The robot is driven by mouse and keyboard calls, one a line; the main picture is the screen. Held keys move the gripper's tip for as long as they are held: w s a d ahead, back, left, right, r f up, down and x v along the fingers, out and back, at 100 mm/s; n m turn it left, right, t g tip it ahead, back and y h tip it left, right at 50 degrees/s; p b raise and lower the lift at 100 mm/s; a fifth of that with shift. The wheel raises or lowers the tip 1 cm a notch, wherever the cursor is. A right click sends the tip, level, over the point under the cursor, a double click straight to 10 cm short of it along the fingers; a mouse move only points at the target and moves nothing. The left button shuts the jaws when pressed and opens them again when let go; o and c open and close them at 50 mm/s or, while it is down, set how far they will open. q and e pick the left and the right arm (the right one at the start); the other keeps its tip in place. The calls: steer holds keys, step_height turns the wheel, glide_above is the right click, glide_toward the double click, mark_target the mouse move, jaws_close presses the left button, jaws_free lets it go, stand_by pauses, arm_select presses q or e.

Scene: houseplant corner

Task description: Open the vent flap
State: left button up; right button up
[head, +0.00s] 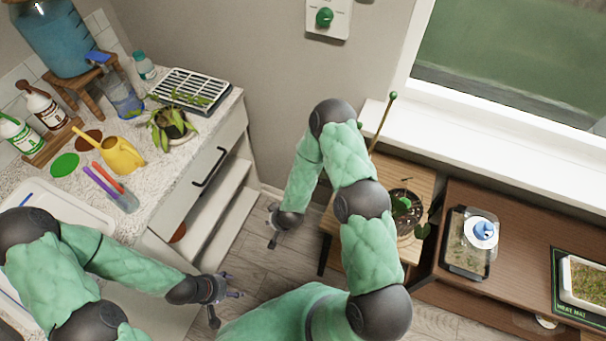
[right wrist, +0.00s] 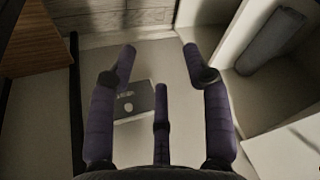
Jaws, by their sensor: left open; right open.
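I cannot pick out a vent flap for certain. A clear box (head: 460,255) on the brown bench at the right has a white round piece with a blue part (head: 483,232) on top, seen from above; whether this is the flap cannot be told. My left gripper (head: 228,300) is open and empty beside the white cabinet, far from that box. My right gripper (head: 272,227) is open, low between the cabinet and the small wooden table. In the right wrist view its spread fingers (right wrist: 158,70) hold nothing and point down toward the floor.
A potted plant (head: 405,208) with a stake stands on the small table, close to my right arm. A heat mat with a seed tray (head: 590,280) lies at the far right. The counter holds a yellow watering can (head: 121,153). A grey flat item (right wrist: 135,102) lies below my right gripper.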

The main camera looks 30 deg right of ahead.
steer(key=w+d+f+t+h+b, duration=0.2)
steer(key=w+d+f+h, duration=0.15)
steer(key=w, duration=0.45)
steer(key=w+d+f+t+h+b, duration=0.2)
steer(key=w+d+f+h, duration=0.15)
steer(key=w, duration=0.55)
steer(key=w+d+f+m+g+h+b, duration=0.1)
steer(key=d+f+m+g+h+b, duration=0.1)
steer(key=d, duration=0.6)
steer(key=d+f+m+g+h+b, duration=0.2)
steer(key=d+h+b, duration=0.4)
steer(key=d, duration=0.3)
step_height(320, 180, down, 2)
steer(key=shift+w+f+g+h, duration=0.2)
steer(key=shift+w+g+h, duration=0.15)
steer(key=shift+g, duration=0.45)
jaws_close()
